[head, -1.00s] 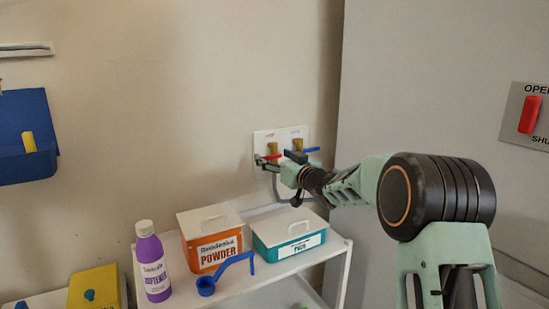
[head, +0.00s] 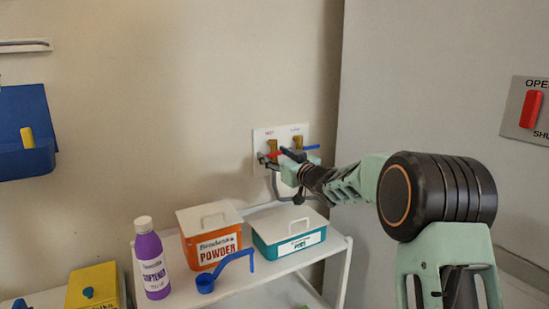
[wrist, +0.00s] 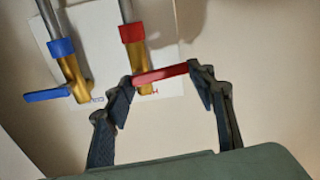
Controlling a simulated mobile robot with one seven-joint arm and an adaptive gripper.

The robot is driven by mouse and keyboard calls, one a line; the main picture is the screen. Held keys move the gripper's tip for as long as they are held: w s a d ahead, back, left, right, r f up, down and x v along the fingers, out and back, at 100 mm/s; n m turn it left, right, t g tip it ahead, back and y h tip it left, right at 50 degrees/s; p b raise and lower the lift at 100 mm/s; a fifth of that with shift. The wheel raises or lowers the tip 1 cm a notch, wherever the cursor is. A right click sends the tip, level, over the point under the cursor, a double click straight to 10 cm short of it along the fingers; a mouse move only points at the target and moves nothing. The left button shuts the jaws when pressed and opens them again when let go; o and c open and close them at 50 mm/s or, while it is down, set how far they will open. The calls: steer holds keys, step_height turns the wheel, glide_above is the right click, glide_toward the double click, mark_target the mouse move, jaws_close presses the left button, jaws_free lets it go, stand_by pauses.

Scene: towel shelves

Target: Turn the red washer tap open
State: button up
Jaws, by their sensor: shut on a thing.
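The red tap lever (wrist: 163,73) crosses a brass tap body (wrist: 141,60) with a red collar on the wall plate (head: 264,134). In the wrist view my gripper (wrist: 160,74) has one dark finger at each end of the lever, and it is shut on it. The lever looks nearly level there, slightly tilted. In the head view my gripper (head: 279,157) is at the plate, and its fingers hide part of the red lever. The blue tap lever (wrist: 47,95) is beside it, clear of the fingers; it also shows in the head view (head: 311,148).
Below the taps a white shelf (head: 240,291) holds an orange powder box (head: 211,249), a teal box (head: 290,247), a blue scoop (head: 206,284) and a purple bottle (head: 153,267). A grey panel (head: 430,80) stands right, with a red marker on its sign (head: 531,110).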

mark_target(274, 159)
steer(key=n+b, duration=0.1)
steer(key=n, duration=0.1)
steer(key=f+n+b, duration=0.1)
steer(key=n+b, duration=0.1)
steer(key=shift+f, duration=0.2)
steer(key=shift+w+d+f+n+b, duration=0.25)
steer(key=shift+n+b, duration=1.15)
steer(key=shift+n, duration=0.75)
steer(key=shift+w+d+f+n+b, duration=0.1)
steer(key=shift+d+f+n+b, duration=0.25)
steer(key=shift+n+b, duration=1.45)
steer(key=shift+w+d+f+n+b, duration=0.3)
steer(key=shift+n+b, duration=0.75)
steer(key=shift+n, duration=1.4)
steer(key=shift+a, duration=0.1)
steer(key=o, duration=1.1)
steer(key=shift+o, duration=0.2)
steer(key=shift+s, duration=0.1)
steer(key=v, duration=1.2)
